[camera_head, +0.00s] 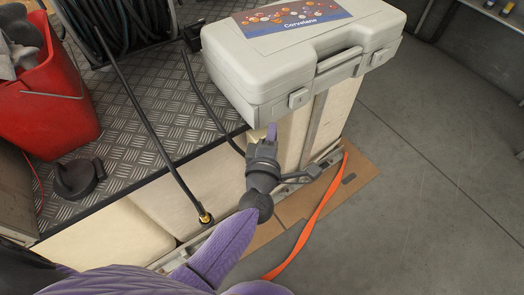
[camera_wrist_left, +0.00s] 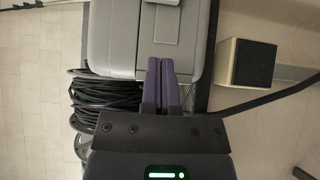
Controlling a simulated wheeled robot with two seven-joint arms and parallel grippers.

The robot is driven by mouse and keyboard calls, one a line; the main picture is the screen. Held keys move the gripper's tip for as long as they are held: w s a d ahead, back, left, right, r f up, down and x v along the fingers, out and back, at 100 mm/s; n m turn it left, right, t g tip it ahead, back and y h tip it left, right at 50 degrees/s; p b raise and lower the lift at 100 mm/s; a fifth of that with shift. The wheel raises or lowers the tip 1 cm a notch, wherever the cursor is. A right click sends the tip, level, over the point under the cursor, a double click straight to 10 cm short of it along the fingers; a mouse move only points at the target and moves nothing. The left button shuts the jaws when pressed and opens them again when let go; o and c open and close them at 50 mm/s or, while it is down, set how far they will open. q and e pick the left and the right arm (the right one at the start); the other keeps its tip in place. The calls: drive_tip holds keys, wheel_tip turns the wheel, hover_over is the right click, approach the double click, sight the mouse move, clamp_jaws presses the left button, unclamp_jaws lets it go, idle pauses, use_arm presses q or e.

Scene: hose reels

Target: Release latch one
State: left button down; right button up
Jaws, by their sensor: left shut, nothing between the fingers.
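A grey hard case (camera_head: 235,70) with a colourful label lies on a metal deck. Its front side carries two latches, a near one (camera_head: 298,97) and a far one (camera_head: 379,57), with a handle (camera_head: 339,61) between them. Which is latch one I cannot tell. Both latches look closed. My left gripper (camera_head: 271,131) is shut and empty, just below the case's near front corner. In the left wrist view its purple fingertips (camera_wrist_left: 160,65) overlap the case's lower edge (camera_wrist_left: 113,45), below a latch plate (camera_wrist_left: 160,22). Contact is unclear. My right gripper is not visible.
A red bucket (camera_head: 45,105) and a hose reel (camera_head: 120,20) stand on the chequered deck (camera_head: 140,110). A black hose (camera_head: 140,115) runs over its edge. An orange strap (camera_head: 315,215) hangs near brown cardboard. The grey floor (camera_head: 430,180) at right is clear.

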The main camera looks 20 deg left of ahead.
use_arm(q)
drive_tip(key=s, duration=0.4)
drive_tip(key=s+p, duration=0.1)
drive_tip(key=shift+s+d, duration=0.3)
drive_tip(key=shift+s, duration=0.1)
